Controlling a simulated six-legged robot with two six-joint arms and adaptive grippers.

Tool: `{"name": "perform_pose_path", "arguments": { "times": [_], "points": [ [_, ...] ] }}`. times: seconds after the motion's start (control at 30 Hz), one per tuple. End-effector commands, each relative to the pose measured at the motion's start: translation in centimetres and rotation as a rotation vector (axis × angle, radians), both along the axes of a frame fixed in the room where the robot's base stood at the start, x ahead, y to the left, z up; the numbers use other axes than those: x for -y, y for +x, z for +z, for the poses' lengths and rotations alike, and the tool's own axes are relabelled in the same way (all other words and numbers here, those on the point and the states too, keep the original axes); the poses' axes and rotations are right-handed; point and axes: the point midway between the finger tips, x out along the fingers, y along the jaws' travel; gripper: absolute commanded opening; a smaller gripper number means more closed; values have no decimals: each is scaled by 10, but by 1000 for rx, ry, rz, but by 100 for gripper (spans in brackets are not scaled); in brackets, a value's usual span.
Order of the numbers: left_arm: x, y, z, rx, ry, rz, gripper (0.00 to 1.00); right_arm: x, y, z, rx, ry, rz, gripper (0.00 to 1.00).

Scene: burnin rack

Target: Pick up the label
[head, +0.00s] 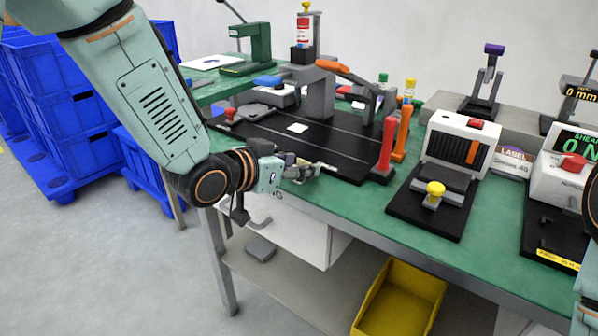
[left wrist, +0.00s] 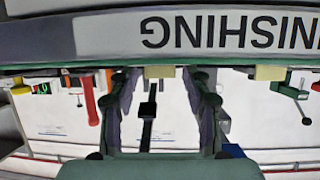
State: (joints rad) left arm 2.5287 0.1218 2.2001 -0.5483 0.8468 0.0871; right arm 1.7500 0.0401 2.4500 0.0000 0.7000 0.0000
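A small white label-like piece (head: 297,128) lies flat on the black plate (head: 345,158) on the green bench in the head view. My left gripper (head: 308,171) is at the plate's front left edge, apart from the white piece and nearer the camera. In the left wrist view its two fingers (left wrist: 160,98) stand apart with a gap between them, and I see nothing held. I cannot make out the white piece in that view. My right gripper is out of view; only bits of my right arm show at the right edge.
An orange-handled clamp (head: 350,76) stands behind the plate, with red (head: 387,145) and orange (head: 403,133) upright handles at its right. A dispenser marked LABEL (head: 512,158) is farther right. A yellow bin (head: 400,300) is below. Blue crates (head: 75,110) stand left.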

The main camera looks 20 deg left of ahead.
Motion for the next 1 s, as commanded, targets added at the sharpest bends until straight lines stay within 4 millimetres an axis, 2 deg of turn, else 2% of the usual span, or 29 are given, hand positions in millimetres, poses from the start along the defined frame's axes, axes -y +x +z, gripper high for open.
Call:
{"name": "perform_pose_path", "arguments": {
  "times": [0.2,0.5,0.8,0.9,1.0],
  "points": [
    [0,0,0,0,-1,0,37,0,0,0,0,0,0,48],
    [0,-1,-1,-2,0,0,24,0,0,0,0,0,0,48],
    [0,-1,-1,-4,0,-1,23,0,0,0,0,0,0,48],
    [0,-1,5,-3,1,-1,23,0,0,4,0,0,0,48],
    [0,0,21,0,0,-1,23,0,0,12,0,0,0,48]
  ]
}}
